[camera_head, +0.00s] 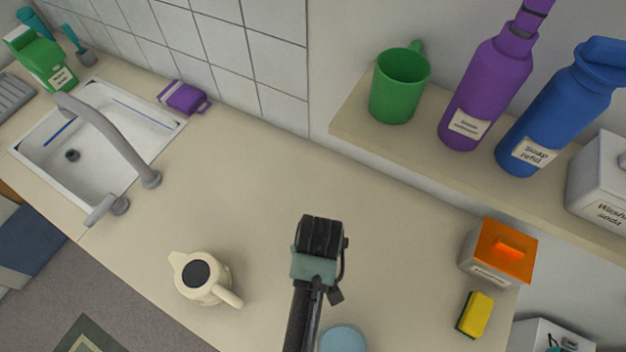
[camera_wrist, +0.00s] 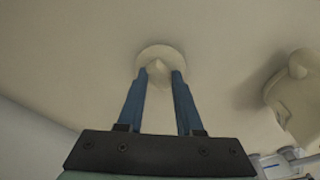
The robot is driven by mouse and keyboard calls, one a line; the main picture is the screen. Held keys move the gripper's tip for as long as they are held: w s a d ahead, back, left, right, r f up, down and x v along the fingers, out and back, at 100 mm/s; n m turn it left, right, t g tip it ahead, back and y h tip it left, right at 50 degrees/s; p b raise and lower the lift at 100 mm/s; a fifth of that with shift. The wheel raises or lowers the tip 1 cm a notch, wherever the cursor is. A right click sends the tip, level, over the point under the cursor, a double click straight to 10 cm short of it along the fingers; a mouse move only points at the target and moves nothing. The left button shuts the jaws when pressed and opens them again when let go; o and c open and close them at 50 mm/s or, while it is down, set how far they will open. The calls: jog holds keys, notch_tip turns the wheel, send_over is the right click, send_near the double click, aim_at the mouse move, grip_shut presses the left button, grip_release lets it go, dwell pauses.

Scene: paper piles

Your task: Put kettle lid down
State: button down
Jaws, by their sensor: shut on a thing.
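The cream kettle (camera_head: 206,283) stands on the counter (camera_head: 245,190), its dark round top opening uncovered. Part of the kettle (camera_wrist: 298,100) also shows at the right edge of the wrist view. The cream kettle lid (camera_wrist: 160,51) is a small round disc with a knob, seen at the tips of my blue fingers. My gripper (camera_wrist: 158,74) is shut on the lid's knob. In the head view my gripper (camera_head: 321,235) is over the counter to the right of the kettle and hides the lid. I cannot tell whether the lid touches the counter.
The counter behind and left of my gripper is clear. A sink (camera_head: 70,150) is at the left. A yellow sponge (camera_head: 475,315) and an orange-lidded box (camera_head: 497,255) are at the right. A shelf (camera_head: 350,120) with a green mug (camera_head: 399,88) and bottles is above.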

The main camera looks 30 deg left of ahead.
jog(key=shift+f, duration=0.35)
jog(key=shift+f, duration=0.15)
jog(key=c, duration=0.6)
grip_release()
jog(key=shift+o, duration=0.2)
notch_tip(320, 180, up, 12)
jog(key=s+d, duration=0.1)
jog(key=shift+s+d+p, duration=0.15)
jog(key=shift+p, duration=0.2)
